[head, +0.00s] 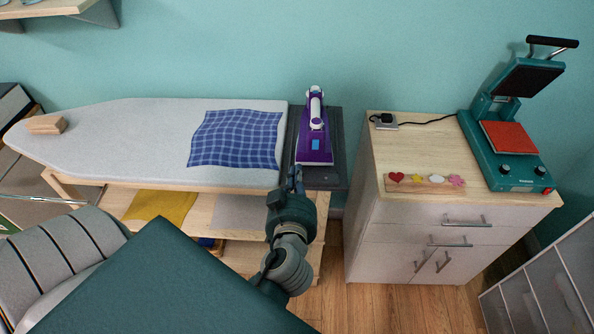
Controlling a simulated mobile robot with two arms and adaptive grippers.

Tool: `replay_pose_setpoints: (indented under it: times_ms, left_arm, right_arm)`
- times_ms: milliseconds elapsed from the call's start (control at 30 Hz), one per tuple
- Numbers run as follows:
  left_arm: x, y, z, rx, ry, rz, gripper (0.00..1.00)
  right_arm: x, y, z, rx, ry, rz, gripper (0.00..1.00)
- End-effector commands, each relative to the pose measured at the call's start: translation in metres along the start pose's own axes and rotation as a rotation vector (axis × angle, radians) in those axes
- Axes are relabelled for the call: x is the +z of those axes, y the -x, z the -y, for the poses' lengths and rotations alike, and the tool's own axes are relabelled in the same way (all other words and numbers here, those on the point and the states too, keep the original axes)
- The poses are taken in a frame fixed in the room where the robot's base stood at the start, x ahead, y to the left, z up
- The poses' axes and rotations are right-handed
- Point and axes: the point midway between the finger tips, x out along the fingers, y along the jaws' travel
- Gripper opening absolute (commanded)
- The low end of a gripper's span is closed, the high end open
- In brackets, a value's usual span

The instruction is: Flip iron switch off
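The purple and white iron (315,150) rests on a dark grey pad (335,165) at the right end of the ironing board. A small light-blue patch shows on its purple body; I cannot tell whether it is the switch or what state the switch is in. My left gripper (297,176) is just in front of the iron's near left end, with its narrow fingers pointing toward it. They look close together, but I cannot tell whether they are open or touching the iron. My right gripper is out of view.
The ironing board (120,140) holds a blue checked cloth (235,139) and a wooden block (46,124). A cabinet (410,235) on the right carries a teal heat press (505,165), a plug with a cord (384,121) and a strip of coloured shapes (425,183). A gap separates board and cabinet.

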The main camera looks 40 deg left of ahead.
Motion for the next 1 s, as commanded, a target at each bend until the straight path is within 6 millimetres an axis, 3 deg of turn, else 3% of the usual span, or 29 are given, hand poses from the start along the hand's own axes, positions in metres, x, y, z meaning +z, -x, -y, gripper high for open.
replay_pose_setpoints:
  times_ms: [100, 300, 867, 1000]
  left_arm:
    - [0.001, 0.020, 0.001, -0.001, 0.002, 0.003, 0.00]
    - [-0.004, 0.036, 0.000, -0.001, 0.000, 0.001, 0.00]
    - [-0.006, 0.038, 0.000, -0.001, 0.000, 0.000, 0.00]
    - [0.010, 0.035, -0.008, 0.020, -0.022, 0.026, 0.00]
  right_arm:
    - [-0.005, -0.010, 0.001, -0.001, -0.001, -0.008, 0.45]
    - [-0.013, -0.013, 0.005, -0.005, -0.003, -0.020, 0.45]
    - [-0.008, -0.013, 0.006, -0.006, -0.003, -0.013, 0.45]
    - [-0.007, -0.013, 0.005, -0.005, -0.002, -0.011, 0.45]
